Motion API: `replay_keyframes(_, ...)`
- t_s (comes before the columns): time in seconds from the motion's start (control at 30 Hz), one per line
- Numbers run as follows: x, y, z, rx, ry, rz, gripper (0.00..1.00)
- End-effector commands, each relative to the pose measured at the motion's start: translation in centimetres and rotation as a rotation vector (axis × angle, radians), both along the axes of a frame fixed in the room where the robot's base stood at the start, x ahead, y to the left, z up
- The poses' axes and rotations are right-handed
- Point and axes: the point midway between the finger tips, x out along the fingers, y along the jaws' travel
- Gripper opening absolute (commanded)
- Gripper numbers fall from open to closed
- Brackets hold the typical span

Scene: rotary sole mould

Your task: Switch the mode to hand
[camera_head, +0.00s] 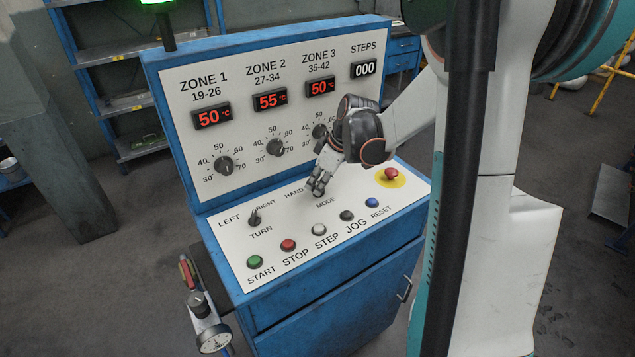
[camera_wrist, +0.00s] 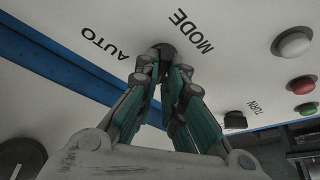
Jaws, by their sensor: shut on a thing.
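The mode knob (camera_wrist: 164,49) is a dark round switch on the white sloping console panel. In the wrist view its top edge shows between my fingertips, near the words MODE and AUTO. My gripper (camera_head: 317,190) reaches down to the panel above the MODE label, and its fingers are closed around the knob. The fingers also show in the wrist view (camera_wrist: 162,70). In the head view the HAND label (camera_head: 294,191) is left of my fingers, and the knob is hidden behind them. I cannot tell which way the knob points.
The turn knob (camera_head: 255,217) stands left on the same panel. A front row holds green, red, white, black and blue buttons. A red emergency button (camera_head: 391,174) on a yellow disc is to the right. The upright display panel (camera_head: 200,78) rises behind.

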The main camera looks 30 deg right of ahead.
Motion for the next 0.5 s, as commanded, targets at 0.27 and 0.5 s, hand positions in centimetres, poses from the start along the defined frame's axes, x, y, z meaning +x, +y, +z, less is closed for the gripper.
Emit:
replay_keyframes(0.27, -0.02, -0.05, -0.01, 0.000, 0.001, 0.054, 0.00)
replay_keyframes(0.5, -0.03, -0.04, -0.02, -0.001, 0.001, 0.061, 0.00)
